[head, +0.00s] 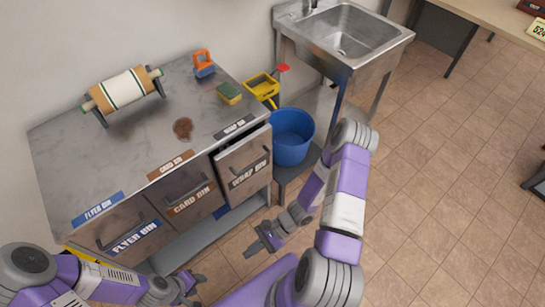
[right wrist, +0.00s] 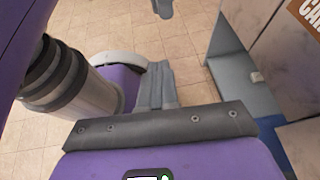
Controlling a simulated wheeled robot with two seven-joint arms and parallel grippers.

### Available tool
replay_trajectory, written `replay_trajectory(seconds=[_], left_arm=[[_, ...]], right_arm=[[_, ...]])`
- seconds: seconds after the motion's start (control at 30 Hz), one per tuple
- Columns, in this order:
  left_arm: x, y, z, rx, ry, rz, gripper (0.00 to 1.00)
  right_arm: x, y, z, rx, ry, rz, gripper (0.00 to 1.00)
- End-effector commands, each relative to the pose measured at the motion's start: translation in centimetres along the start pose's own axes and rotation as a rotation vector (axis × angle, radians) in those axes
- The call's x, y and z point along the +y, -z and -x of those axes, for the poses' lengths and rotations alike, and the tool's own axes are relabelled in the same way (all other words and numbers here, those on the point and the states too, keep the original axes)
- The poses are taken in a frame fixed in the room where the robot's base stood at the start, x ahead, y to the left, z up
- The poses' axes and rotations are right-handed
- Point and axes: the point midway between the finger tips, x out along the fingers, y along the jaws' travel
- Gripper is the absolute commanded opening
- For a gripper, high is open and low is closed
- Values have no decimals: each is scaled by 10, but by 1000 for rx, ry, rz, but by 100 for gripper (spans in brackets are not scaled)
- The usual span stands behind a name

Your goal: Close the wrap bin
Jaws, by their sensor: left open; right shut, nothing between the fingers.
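The wrap bin (head: 243,158) is the right-hand bin in the grey cabinet, with a dark handle and a "WRAP BIN" label on its front. Its front stands out from the cabinet, further than the card bin beside it, so it looks partly open. My right gripper (head: 262,243) is shut and empty, in the air in front of and below the wrap bin, apart from it. Its closed fingers show in the right wrist view (right wrist: 157,88). My left gripper (head: 188,284) is open and empty, low in front of the cabinet, left of the right gripper.
The card bin (head: 188,193) and flyer bin (head: 129,232) sit left of the wrap bin. A blue bucket (head: 291,137) stands right of the cabinet, near the sink (head: 345,30).

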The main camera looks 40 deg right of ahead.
Motion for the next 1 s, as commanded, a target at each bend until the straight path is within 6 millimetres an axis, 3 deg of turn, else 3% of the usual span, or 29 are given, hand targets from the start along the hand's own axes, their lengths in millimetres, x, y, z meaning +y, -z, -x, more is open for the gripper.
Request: replay_trajectory(seconds=[0.1,0.2,0.3,0.43,0.53,0.67,1.0], left_arm=[[-2,0,-5,1,0,0,43],[-2,1,-7,1,0,0,43],[-3,1,-8,1,0,0,43],[-3,1,-10,1,0,0,43],[-4,1,-10,1,0,0,43],[-5,1,-13,1,0,0,43],[-11,2,-30,1,0,0,43]], right_arm=[[-62,12,46,-181,423,-215,0],[-101,35,107,-275,776,-310,0],[-117,62,168,-314,1074,-353,0],[-118,86,224,-321,1329,-366,0],[-116,94,244,-318,1418,-364,0],[-126,96,248,-318,1441,-362,0],[-194,97,238,-320,1434,-360,0]])
